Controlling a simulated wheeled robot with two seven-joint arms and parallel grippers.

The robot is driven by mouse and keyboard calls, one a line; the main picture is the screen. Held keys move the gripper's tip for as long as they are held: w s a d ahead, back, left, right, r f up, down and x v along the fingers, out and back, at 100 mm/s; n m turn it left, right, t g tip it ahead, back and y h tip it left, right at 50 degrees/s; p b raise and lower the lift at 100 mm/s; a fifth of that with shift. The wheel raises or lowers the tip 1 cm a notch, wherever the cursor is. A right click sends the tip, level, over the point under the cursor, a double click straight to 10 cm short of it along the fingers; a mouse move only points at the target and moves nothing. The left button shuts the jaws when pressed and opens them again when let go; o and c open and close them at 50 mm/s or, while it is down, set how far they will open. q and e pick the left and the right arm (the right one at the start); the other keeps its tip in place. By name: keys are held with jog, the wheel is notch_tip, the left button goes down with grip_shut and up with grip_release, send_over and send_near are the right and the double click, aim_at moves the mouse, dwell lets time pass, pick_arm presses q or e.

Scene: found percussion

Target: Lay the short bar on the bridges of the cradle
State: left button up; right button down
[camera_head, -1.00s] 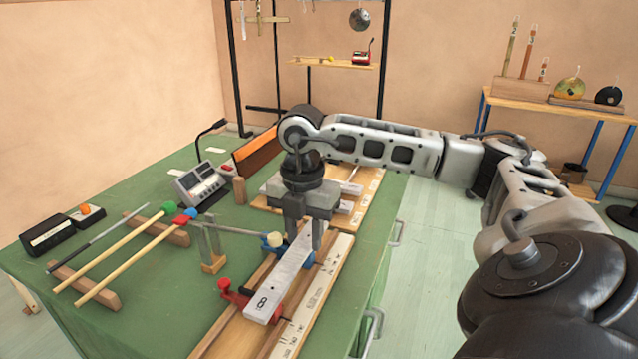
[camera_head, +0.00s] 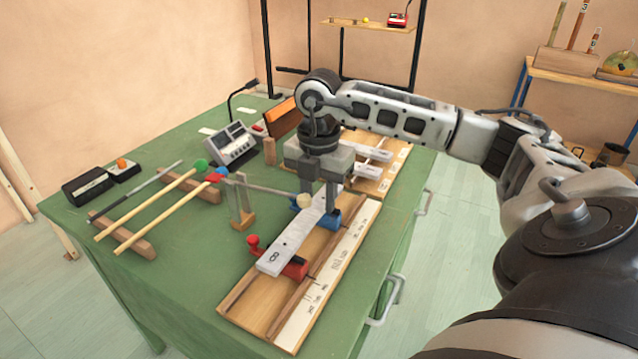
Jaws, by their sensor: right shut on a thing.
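The short bar, a pale grey metal bar (camera_head: 290,240) with a dark mark near its front end, lies lengthwise over the cradle (camera_head: 240,298). My right gripper (camera_head: 322,200) points down and is shut on the bar's far part. The near end of the bar is over the red bridge (camera_head: 297,268), which shows on both sides of it. The far part is by the blue bridge (camera_head: 334,219), partly hidden by the gripper. I cannot tell whether the bar touches both bridges. My left gripper is not in view.
A wooden stand with a pale-headed beater (camera_head: 243,204) is close left of the bar. Mallets (camera_head: 150,205) lie on wooden rests at left. A grey mixer-like device (camera_head: 230,144) and a board with other bars (camera_head: 375,152) are behind. Green table (camera_head: 190,270) is bare at front left.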

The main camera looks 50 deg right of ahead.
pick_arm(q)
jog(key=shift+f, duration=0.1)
pick_arm(e)
jog(key=shift+f, duration=0.15)
jog(key=c, duration=0.9)
grip_release()
jog(key=shift+f, duration=0.1)
pick_arm(q)
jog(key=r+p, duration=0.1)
jog(key=p, duration=0.2)
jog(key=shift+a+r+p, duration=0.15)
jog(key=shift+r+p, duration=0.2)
jog(key=shift+p, duration=0.05)
pick_arm(e)
notch_tip(320, 180, up, 16)
jog(key=shift+r, duration=0.1)
